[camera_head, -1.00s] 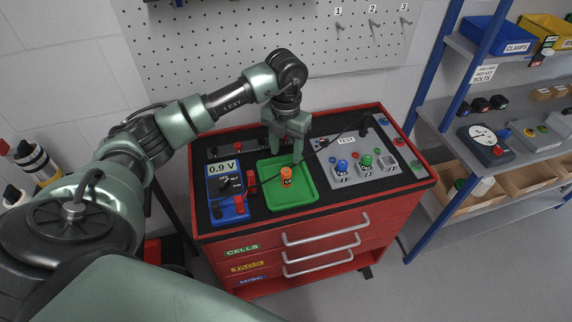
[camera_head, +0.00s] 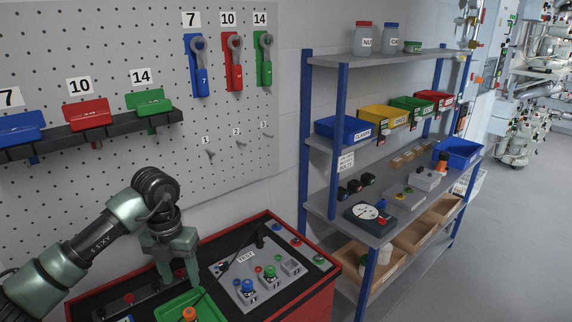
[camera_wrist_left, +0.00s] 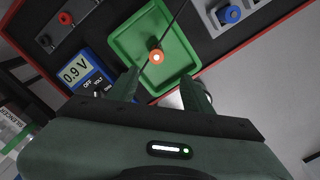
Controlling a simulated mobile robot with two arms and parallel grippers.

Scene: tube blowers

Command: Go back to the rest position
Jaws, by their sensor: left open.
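My left gripper (camera_head: 180,280) is open above the green tray (camera_head: 163,309) on the red cart, with its fingers pointing down. The left wrist view shows its two fingers (camera_wrist_left: 157,84) apart with nothing between the tips. An orange-topped item (camera_wrist_left: 156,57) stands in the green tray (camera_wrist_left: 126,42), beyond the fingertips and not held. Its orange top (camera_head: 189,314) shows at the bottom of the head view. My right gripper is in neither view.
A blue meter (camera_wrist_left: 82,76) reading 0.9 V sits beside the tray. A thin black lead crosses the tray. The grey TEST panel (camera_head: 228,272) lies right of it. A pegboard (camera_head: 100,50) stands behind, and a blue-post shelf (camera_head: 340,120) with bins stands right.

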